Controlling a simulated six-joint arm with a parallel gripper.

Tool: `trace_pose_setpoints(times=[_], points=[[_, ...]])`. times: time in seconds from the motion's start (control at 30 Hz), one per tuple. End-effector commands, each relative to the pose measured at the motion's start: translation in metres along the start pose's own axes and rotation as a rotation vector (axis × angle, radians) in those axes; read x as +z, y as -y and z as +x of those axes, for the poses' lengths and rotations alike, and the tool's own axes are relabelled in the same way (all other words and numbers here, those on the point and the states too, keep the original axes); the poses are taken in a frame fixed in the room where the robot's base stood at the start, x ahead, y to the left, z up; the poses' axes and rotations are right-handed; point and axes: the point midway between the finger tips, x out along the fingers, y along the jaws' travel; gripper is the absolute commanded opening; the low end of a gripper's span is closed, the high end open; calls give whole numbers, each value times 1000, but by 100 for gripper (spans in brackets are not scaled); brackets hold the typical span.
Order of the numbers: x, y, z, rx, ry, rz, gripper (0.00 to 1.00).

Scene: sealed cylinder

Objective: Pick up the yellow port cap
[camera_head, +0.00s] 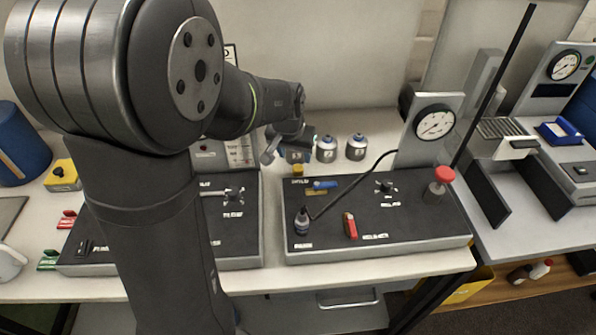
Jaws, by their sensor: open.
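A small yellow cap (298,170), which looks like the port cap, sits at the back left corner of the right black-topped panel. My gripper (287,154) is just above and behind it in the picture, slightly to its left. The jaws are open, and I see nothing held between them. The gripper is small and dark here, so the exact gap between it and the cap cannot be told. A blue-and-yellow item (318,187) lies on the panel just right of the cap.
Two grey canisters (326,149) (356,147) stand behind the panel, close right of the gripper. The panel (420,225) carries a black hose, a red-handled part (350,226), a red knob (443,175) and a gauge (435,122). My arm hides much of the left panel.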

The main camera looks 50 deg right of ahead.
Motion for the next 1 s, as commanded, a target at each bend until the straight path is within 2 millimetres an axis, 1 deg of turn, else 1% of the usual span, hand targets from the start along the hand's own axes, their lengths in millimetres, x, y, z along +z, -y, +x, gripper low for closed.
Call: trace_pose_setpoints(times=[0.03, 0.1, 0.27, 0.33, 0.5, 0.6, 0.7, 0.93, 0.97, 1.0], points=[[1, 0, 8, 0, 4, 0, 52], [0, 0, 14, 0, 1, 0, 52], [1, -1, 23, 0, 2, 0, 52], [2, -2, 30, 0, 2, 0, 52], [7, -5, 56, 0, 4, 0, 52], [6, -5, 66, 0, 2, 0, 52], [6, -5, 71, 0, 0, 0, 52], [6, -4, 72, 0, 0, 0, 52], [6, -4, 72, 0, 0, -1, 46], [6, -4, 72, 0, 0, -1, 39]])
